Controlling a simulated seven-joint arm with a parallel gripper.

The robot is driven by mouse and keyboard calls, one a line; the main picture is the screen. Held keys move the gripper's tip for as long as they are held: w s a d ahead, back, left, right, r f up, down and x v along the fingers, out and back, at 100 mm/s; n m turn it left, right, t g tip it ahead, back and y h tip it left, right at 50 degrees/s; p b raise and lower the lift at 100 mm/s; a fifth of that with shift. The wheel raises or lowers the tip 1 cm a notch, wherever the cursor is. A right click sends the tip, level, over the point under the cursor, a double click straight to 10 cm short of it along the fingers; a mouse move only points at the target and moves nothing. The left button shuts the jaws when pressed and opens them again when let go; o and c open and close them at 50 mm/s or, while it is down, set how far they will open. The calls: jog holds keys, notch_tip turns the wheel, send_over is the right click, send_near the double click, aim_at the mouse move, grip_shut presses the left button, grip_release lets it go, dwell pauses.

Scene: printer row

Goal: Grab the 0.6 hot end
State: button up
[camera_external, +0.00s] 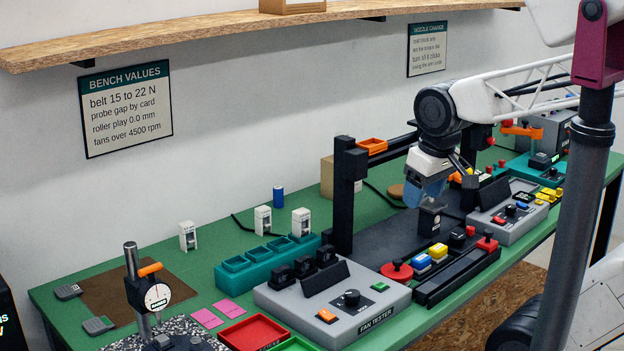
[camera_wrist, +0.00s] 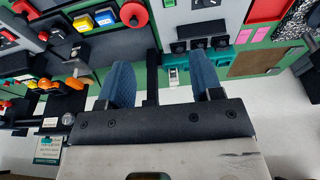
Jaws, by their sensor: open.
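My gripper (camera_external: 427,192) is open, with blue fingers pointing down above the black machine bed; it also shows in the wrist view (camera_wrist: 162,78). I see nothing held between the fingers. A small dark block (camera_external: 430,219) stands just below the fingertips in the external view; I cannot tell whether they touch. Nearer the front, a black rack holds a yellow block (camera_external: 438,251) and a blue-and-white block (camera_external: 421,263), with a red knob beside them. No 0.6 marking is readable, so I cannot tell which is that hot end.
A black upright post (camera_external: 344,190) stands left of my gripper. The grey fan tester (camera_external: 340,307) is at the front, with teal bins (camera_external: 262,262) behind it. A second grey console (camera_external: 507,217) is to the right. Small white units (camera_external: 301,222) stand near the wall.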

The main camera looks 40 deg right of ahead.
jog(key=w+a+f+m+g+y, duration=0.1)
jog(key=w+a+m+y, duration=0.15)
jog(key=w, duration=0.75)
jog(key=w+a+m+g+y, duration=0.1)
jog(key=w+a+m+y, duration=0.2)
jog(key=w, duration=0.7)
jog(key=w+a+f+m+g+y, duration=0.15)
jog(key=w+m, duration=0.25)
jog(key=w, duration=0.6)
jog(key=m+t+y, duration=0.2)
jog(key=m+y, duration=0.5)
jog(key=m, duration=0.2)
send_near(187, 223)
jog(key=x, duration=0.2)
jog(key=shift+w+a, duration=0.15)
jog(key=shift+a, duration=0.2)
jog(key=shift+a, duration=0.1)
jog(key=shift+x, duration=1.2)
jog(key=shift+f, duration=0.15)
